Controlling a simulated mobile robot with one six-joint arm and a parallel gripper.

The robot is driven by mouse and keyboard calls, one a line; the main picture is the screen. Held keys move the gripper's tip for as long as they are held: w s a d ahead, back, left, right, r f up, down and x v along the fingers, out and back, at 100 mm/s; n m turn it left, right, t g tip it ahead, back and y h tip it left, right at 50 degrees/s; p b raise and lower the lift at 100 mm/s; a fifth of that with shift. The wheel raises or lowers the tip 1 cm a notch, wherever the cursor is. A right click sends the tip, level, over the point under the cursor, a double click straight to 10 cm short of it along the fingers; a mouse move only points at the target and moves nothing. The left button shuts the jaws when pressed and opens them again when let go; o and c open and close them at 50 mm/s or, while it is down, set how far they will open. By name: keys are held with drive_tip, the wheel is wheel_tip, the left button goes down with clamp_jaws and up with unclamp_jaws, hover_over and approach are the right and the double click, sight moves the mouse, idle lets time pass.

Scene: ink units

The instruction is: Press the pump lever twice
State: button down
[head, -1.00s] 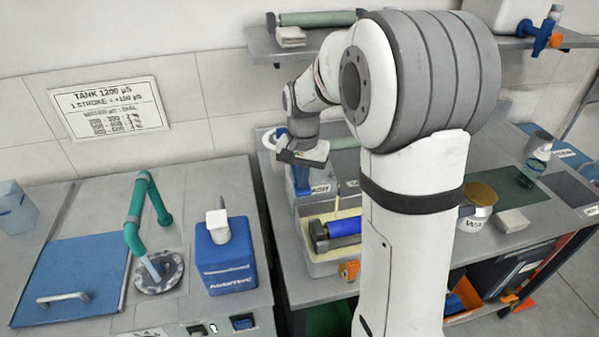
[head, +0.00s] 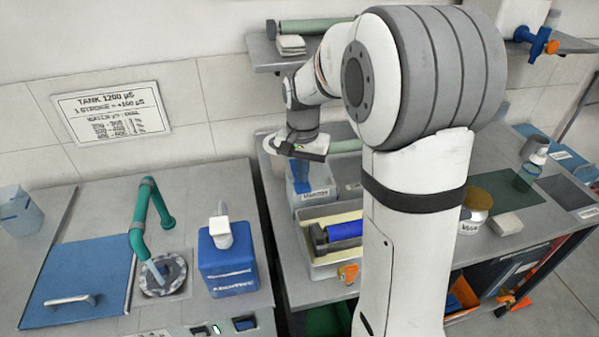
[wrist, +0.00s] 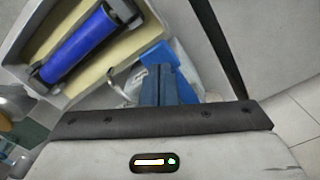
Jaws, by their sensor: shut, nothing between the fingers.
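A blue bottle (head: 228,268) labelled as additive stands on the left counter, upright. Its white pump head (head: 221,232) is on top; I take this to be the pump lever. My gripper (head: 301,178) is to the right of the bottle, above the right bench, apart from the pump head. Its blue fingers point down over a pale labelled container. In the wrist view, the fingers (wrist: 158,84) are together with nothing between them. The pump head is not recognisable in the wrist view.
A green curved pipe (head: 141,214) rises left of the bottle, beside a blue lid (head: 80,265) with a handle. A tray (head: 312,269) with a blue roller (head: 345,230) sits near my gripper. A shelf (head: 262,52) hangs behind. A gap separates the benches.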

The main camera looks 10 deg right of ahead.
idle(0.5)
drive_tip(key=shift+r+p, duration=2.2)
drive_tip(key=shift+r, duration=0.8)
drive_tip(key=s+r+n+t, duration=0.3)
drive_tip(key=s+n, duration=0.3)
drive_tip(key=s, duration=1.6)
drive_tip(key=shift+r, duration=0.4)
drive_tip(key=shift+d, duration=0.1)
